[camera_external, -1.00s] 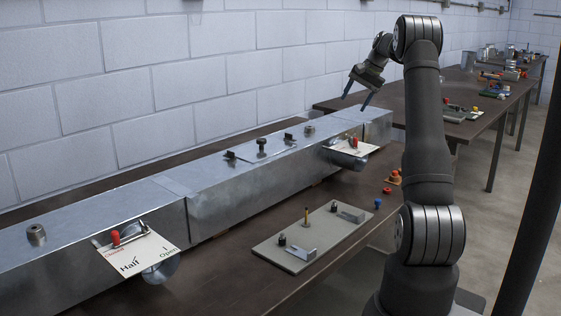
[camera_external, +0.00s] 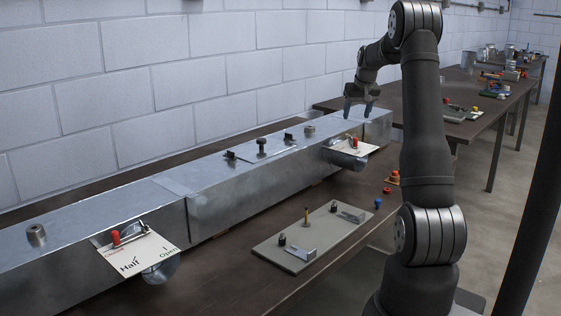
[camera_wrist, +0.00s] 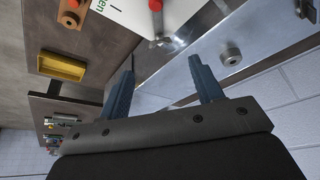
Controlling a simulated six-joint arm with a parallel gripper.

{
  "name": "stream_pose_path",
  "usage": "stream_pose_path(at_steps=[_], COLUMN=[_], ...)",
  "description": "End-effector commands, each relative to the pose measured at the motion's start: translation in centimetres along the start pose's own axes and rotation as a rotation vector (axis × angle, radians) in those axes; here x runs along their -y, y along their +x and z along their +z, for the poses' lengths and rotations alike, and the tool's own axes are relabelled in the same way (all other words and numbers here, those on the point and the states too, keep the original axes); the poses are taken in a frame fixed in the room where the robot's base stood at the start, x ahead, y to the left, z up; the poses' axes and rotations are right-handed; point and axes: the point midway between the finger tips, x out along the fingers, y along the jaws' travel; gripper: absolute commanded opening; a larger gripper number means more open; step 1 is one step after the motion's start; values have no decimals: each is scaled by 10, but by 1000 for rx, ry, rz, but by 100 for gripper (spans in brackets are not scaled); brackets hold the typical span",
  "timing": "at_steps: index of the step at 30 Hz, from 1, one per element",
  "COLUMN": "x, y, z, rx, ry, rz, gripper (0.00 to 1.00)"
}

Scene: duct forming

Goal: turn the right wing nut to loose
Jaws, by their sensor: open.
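The right wing nut (camera_external: 288,136) is a small dark piece on top of the long metal duct (camera_external: 225,190), at the right end of an access plate. The left wing nut (camera_external: 230,155) is at the plate's other end, with a dark knob (camera_external: 261,146) between them. My gripper (camera_external: 357,109) points down over the duct's far right part, apart from the right wing nut and to its right. In the wrist view my gripper (camera_wrist: 162,66) is open, with nothing between its fingers. A dark shape at that view's right edge may be the wing nut; I cannot tell.
A short round port (camera_external: 310,131) stands on the duct between the wing nut and my gripper. White damper cards with red-knobbed levers, the near one (camera_external: 138,258) and far one (camera_external: 352,149), stick out from the duct's front. A grey board (camera_external: 300,248) lies on the table.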

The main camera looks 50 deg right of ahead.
Motion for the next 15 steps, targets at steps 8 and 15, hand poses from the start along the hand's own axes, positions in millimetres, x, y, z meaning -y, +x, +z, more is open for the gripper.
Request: stream_pose_path(at_steps=[8, 15], x=[0, 0], y=[57, 81], z=[1, 0], rx=[3, 1], ry=[1, 1], rz=[-1, -1], gripper=[60, 60])
